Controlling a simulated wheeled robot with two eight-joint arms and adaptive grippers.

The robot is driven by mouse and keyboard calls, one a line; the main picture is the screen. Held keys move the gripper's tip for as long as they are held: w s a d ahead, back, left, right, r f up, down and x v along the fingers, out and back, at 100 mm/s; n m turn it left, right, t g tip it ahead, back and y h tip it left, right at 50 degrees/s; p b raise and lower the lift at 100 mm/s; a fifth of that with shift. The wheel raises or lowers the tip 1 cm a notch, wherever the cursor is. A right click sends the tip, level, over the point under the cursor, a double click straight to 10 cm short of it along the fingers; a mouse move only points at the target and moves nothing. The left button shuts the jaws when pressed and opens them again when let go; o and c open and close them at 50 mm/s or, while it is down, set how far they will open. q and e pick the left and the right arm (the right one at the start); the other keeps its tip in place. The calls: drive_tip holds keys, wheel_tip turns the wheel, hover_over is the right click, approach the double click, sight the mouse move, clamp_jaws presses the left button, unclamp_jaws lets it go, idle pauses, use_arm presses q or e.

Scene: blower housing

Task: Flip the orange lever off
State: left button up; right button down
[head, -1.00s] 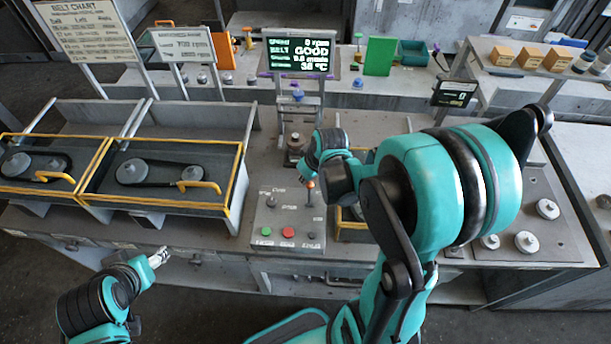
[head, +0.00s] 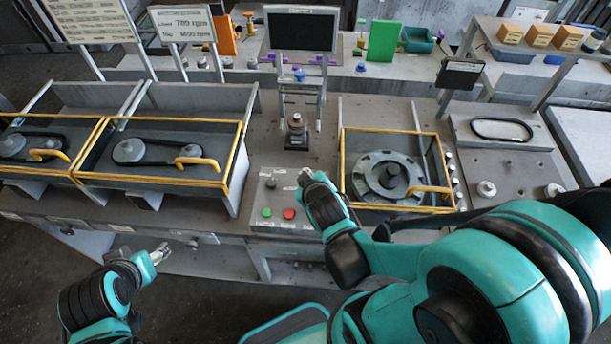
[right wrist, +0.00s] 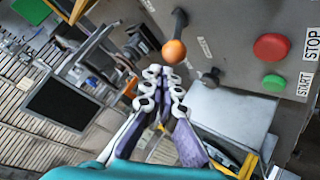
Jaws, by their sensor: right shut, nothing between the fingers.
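The orange lever's ball knob (right wrist: 174,52) shows in the right wrist view on a dark stem, close beyond my right fingertips; I cannot tell whether they touch. The lever is on the grey control box (head: 268,188), where my right gripper hides it in the head view. My right gripper (right wrist: 164,72) is shut and empty; in the head view it is over the box's right side (head: 305,176). My left gripper (head: 161,253) hangs in front of the bench at lower left, away from the box; its fingers are too small to judge.
The box has a green button (head: 266,212) and a red button (head: 289,213). The display (head: 301,30) behind is dark. A yellow-framed bay with a round housing (head: 368,176) stands right of the box, and belt bays (head: 160,180) stand left.

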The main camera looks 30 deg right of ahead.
use_arm(q)
drive_tip(key=shift+r+p, duration=0.75)
use_arm(e)
drive_tip(key=shift+r, duration=0.85)
